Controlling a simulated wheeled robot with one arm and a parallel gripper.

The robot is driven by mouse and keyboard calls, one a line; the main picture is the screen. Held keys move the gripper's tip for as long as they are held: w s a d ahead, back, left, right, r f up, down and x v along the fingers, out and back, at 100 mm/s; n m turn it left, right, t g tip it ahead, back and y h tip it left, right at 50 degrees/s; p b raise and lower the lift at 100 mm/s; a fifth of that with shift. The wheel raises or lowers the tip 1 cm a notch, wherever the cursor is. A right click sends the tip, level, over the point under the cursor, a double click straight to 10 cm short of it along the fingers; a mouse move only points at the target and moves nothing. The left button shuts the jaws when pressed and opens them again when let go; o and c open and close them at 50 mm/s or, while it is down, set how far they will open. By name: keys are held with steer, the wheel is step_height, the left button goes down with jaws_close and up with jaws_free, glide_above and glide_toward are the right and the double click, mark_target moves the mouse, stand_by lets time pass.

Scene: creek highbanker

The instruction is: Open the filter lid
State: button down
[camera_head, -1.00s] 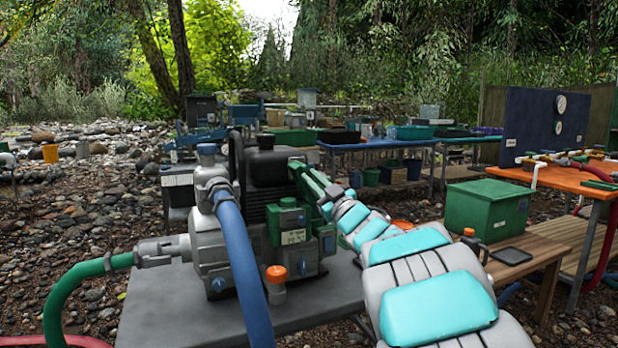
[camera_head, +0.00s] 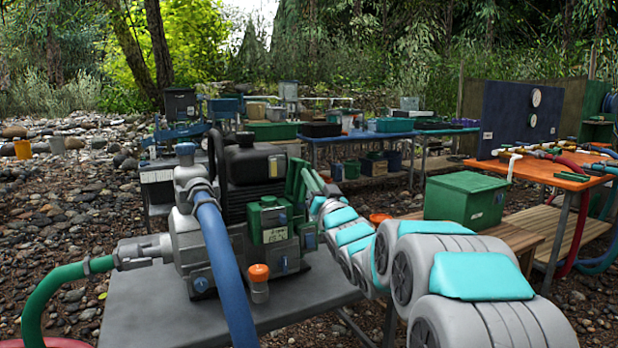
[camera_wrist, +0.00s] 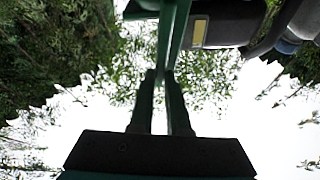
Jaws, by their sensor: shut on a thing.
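The green filter box (camera_head: 269,222) with a pale label is on the engine-and-pump unit (camera_head: 250,175) on the grey table. A narrow green plate, which looks like the filter lid (camera_head: 293,184), stands nearly upright at the box's right edge. My gripper (camera_head: 311,183) comes in from the right against this plate. In the wrist view, my fingers (camera_wrist: 165,76) are closed together on a thin green edge, apparently the lid (camera_wrist: 178,32). The hinge and the inside of the box are hidden.
A thick blue hose (camera_head: 224,265) rises in front of the pump. An orange-capped fitting (camera_head: 259,283) stands on the grey table (camera_head: 165,318). A green crate (camera_head: 466,200) sits on a wooden bench to the right, behind my arm.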

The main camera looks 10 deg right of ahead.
stand_by(0.4)
steer(key=c, duration=0.9)
jaws_free()
steer(key=b+v, duration=0.1)
steer(key=v, duration=0.6)
steer(key=shift+s+d+f, duration=0.1)
steer(key=shift+s+f, duration=0.05)
steer(key=shift+s, duration=0.2)
